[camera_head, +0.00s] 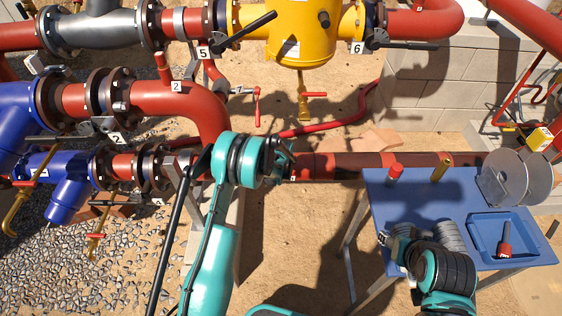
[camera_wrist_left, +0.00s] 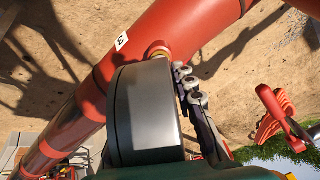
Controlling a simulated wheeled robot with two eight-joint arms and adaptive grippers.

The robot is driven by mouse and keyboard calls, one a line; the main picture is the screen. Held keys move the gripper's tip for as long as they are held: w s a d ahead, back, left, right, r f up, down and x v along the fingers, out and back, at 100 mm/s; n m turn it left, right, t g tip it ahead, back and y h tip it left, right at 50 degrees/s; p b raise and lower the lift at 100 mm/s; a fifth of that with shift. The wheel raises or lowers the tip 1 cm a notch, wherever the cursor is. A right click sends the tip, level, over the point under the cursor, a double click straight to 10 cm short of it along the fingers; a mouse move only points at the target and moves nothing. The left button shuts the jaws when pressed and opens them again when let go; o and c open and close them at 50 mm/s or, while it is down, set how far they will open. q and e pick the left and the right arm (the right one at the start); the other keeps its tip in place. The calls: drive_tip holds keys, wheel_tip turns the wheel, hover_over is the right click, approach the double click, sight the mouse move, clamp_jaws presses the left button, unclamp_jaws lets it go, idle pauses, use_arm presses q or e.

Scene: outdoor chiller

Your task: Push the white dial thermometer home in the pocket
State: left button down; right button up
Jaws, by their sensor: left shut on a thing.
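In the left wrist view a dark grey, drum-shaped case (camera_wrist_left: 145,115), seemingly the thermometer seen from its side, fills the middle; its dial face is turned away. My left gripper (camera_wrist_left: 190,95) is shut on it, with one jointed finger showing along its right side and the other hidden. A brass fitting (camera_wrist_left: 158,50), seemingly the pocket, stands on the red pipe (camera_wrist_left: 190,25) just beyond the case. How deep the stem sits is hidden. In the head view my left gripper (camera_head: 285,162) is at the red pipe, and its wrist hides the thermometer. My right arm is over the blue table; its fingers are unclear.
The blue table (camera_head: 450,203) carries a red-topped piece (camera_head: 395,172), a brass piece (camera_head: 441,167), clear discs (camera_head: 510,178) and a tray (camera_head: 475,240) with a red-handled tool (camera_head: 505,240). Numbered valves and pipes crowd the left and back. Sandy ground lies between.

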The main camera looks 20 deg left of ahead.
use_arm(q)
drive_tip(key=shift+b+x, duration=0.7)
drive_tip(key=shift+x, duration=0.2)
drive_tip(key=c, duration=0.7)
unclamp_jaws()
drive_tip(key=shift+r, duration=0.1)
drive_tip(key=p+v, duration=0.2)
drive_tip(key=v, duration=0.5)
drive_tip(key=shift+p, duration=0.4)
drive_tip(key=v, duration=1.2)
